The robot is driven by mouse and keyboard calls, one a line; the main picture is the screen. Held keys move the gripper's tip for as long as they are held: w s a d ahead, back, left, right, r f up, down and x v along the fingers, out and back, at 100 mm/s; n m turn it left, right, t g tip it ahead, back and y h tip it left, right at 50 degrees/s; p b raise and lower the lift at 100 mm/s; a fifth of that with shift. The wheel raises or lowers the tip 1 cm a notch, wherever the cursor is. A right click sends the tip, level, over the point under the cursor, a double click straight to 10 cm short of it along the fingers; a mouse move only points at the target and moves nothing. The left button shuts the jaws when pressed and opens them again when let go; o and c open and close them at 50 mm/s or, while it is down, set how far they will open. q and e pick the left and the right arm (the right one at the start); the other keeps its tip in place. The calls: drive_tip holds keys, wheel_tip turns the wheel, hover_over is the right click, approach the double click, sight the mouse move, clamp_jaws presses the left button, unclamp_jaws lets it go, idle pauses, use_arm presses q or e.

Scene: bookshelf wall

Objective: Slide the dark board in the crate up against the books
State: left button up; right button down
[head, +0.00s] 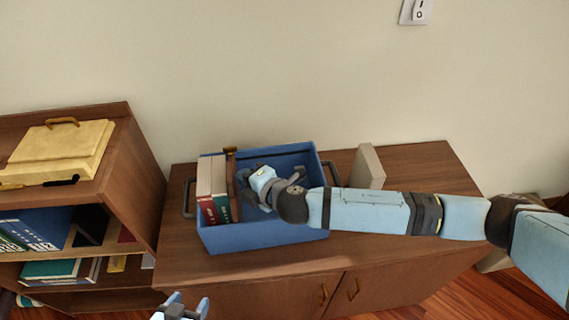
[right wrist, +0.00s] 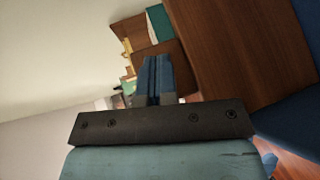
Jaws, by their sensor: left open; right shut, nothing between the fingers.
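A blue crate (head: 285,158) stands on the wooden cabinet. The books (head: 212,178), with pale pages and red and green spines, stand upright at its left end. The dark board (head: 232,172) stands upright just right of them; I cannot tell whether it touches them. My right gripper (head: 246,197) is inside the crate, right of the board, its fingers partly hidden. In the right wrist view its fingers (right wrist: 155,78) are shut and empty; contact with the board is unclear. My left gripper (head: 184,308) is open and empty at the bottom edge, away from the crate.
A pale upright block (head: 369,166) stands on the cabinet top (head: 430,180) right of the crate, behind my right arm. A bookcase (head: 140,165) on the left holds a yellow box (head: 60,150) and several books. The crate's right part looks mostly empty.

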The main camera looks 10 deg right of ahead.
drive_tip(key=shift+w+d+p, duration=0.1)
drive_tip(key=shift+d+p, duration=0.4)
drive_tip(key=shift+d, duration=1.8)
drive_tip(key=b+v, duration=0.1)
drive_tip(key=v, duration=1.2)
drive_tip(key=shift+s+d+b, duration=0.2)
drive_tip(key=shift+s+b, duration=0.1)
drive_tip(key=shift+s, duration=0.05)
